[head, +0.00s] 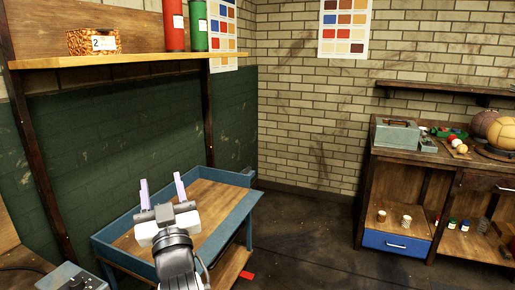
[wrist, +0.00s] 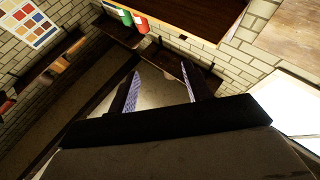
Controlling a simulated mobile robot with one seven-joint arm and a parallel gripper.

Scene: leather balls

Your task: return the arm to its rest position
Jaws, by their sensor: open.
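My gripper (head: 161,194) is open and empty in the head view, with its two pale fingers pointing up and apart. It is raised in front of the blue-framed cart (head: 236,211) with a wooden top, and it hides part of that top. My arm comes up from the bottom of the picture. In the wrist view my gripper (wrist: 160,92) shows two separated fingers with nothing between them. The wrist view is tilted.
A wooden shelf (head: 130,60) on dark posts is at upper left, holding a box (head: 93,41), a red cylinder (head: 173,25) and a green cylinder (head: 198,27). A workbench (head: 385,152) with balls (head: 500,134) stands at right. The floor (head: 310,225) between is mostly clear.

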